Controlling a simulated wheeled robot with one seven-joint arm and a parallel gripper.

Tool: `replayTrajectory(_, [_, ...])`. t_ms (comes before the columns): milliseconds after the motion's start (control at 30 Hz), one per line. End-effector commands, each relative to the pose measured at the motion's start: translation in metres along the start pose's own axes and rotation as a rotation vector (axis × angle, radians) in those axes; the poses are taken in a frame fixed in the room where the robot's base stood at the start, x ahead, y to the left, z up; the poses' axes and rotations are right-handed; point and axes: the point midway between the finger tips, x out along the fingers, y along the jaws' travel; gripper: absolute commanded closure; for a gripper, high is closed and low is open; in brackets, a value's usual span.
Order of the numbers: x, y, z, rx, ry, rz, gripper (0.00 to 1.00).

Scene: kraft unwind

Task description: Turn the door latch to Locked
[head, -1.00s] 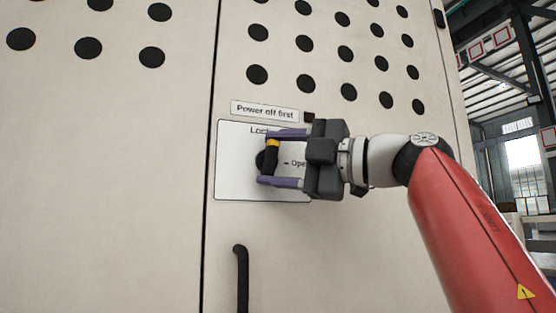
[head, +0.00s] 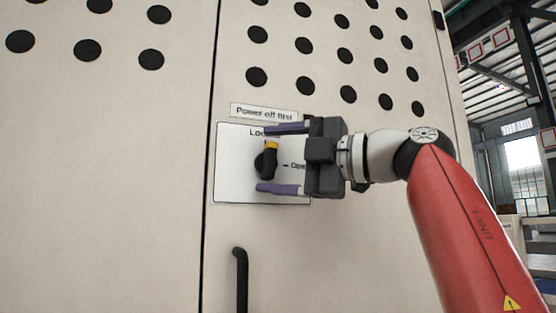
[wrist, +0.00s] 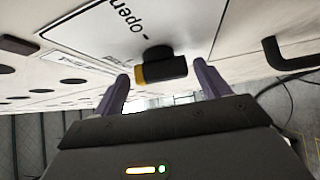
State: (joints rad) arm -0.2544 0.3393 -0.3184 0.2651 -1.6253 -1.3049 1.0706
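The door latch (head: 267,161) is a black knob with a yellow tip on a white label plate (head: 232,180). Its yellow tip points up, toward the partly covered word that begins "Loc"; the "Open" mark is to its right. My gripper (head: 281,159) is open, with one purple finger above the latch and one below, both apart from it. In the wrist view, the latch (wrist: 163,69) sits between the two spread fingertips (wrist: 163,84), with clear gaps on both sides.
The latch is on a cream cabinet door (head: 330,250). A "Power off first" label (head: 264,112) is above the plate. A black vertical handle (head: 241,280) stands out below it. Rows of black round holes (head: 304,45) are higher up.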

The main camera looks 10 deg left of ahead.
Motion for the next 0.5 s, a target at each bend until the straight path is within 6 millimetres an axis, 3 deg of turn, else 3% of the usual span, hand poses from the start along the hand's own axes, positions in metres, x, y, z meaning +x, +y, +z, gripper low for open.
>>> replayTrajectory(300, [-0.002,-0.002,0.002,0.003,-0.002,-0.004,0.24])
replayTrajectory(500, [-0.029,-0.003,0.002,0.002,-0.004,-0.002,0.24])
